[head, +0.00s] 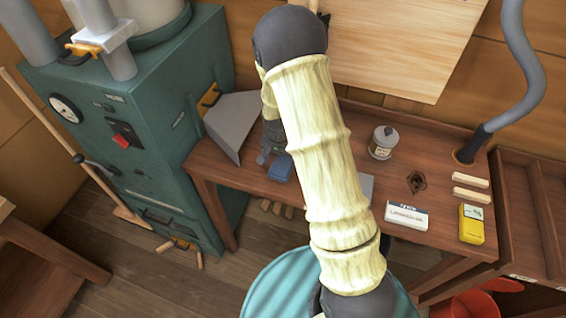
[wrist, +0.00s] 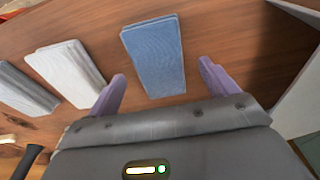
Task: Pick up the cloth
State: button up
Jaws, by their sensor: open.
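A folded blue cloth (wrist: 155,55) lies flat on the brown wooden table, and its near end sits between my finger tips in the wrist view. It also shows in the head view (head: 281,169), just below my gripper. My gripper (wrist: 161,69) is open, with one purple finger on each side of the blue cloth's near end and nothing held. A folded white cloth (wrist: 68,68) and a folded grey one (wrist: 22,86) lie to the left in the wrist view. My arm hides part of the table in the head view.
A grey metal chute (head: 233,124) from the green machine (head: 150,130) stands close left of the blue cloth. A lidded jar (head: 383,143), a white box (head: 407,215), a yellow box (head: 471,224) and two pale blocks (head: 471,180) stand on the table's right side.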

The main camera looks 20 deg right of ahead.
notch_tip(320, 180, down, 2)
jog(key=shift+w+d+f, duration=0.1)
jog(key=shift+w, duration=0.05)
jog(key=shift+c, duration=0.3)
jog(key=c, duration=1)
